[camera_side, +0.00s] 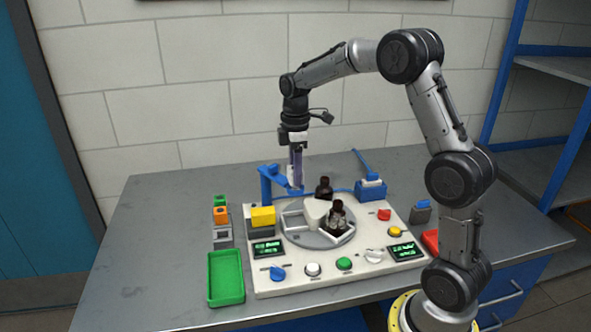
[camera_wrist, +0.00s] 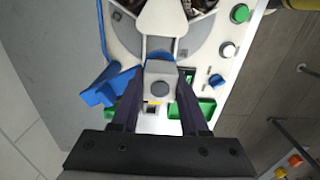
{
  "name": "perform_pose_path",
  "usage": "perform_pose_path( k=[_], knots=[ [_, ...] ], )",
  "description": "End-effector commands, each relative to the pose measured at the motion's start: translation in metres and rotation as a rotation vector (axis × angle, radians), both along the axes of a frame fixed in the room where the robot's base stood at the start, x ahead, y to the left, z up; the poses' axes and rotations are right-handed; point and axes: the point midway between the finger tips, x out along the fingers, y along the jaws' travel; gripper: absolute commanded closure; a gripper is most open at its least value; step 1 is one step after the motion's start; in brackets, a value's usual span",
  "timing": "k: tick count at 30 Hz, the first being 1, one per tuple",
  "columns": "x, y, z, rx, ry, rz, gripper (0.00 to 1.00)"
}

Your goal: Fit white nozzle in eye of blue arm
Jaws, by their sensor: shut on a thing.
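My gripper (camera_side: 297,184) points down beside the top of the blue arm (camera_side: 268,182), at the back left of the white machine. In the wrist view, my gripper (camera_wrist: 158,78) is shut on a pale block with a dark round spot, which I take to be the white nozzle (camera_wrist: 160,72). The blue arm (camera_wrist: 106,90) shows to the left there, and blue also shows just beyond the nozzle. The eye is mostly hidden behind the nozzle. I cannot tell whether the nozzle touches it.
A grey turntable (camera_side: 318,238) with white dividers holds dark amber bottles (camera_side: 337,215) to the right of my gripper. A yellow block (camera_side: 263,216) stands in front. A green tray (camera_side: 226,278) lies front left. Bare table (camera_side: 160,220) is at far left.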

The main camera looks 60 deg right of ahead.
Motion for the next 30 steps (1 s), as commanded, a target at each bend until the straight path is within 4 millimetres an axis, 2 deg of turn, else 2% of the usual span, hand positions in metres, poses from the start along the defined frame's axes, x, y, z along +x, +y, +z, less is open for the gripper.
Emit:
perform_pose_path(
  k=[30],
  knots=[
    [-0.0001,0.0001,-0.0097,0.001,0.001,0.0,1.0]
  ],
)
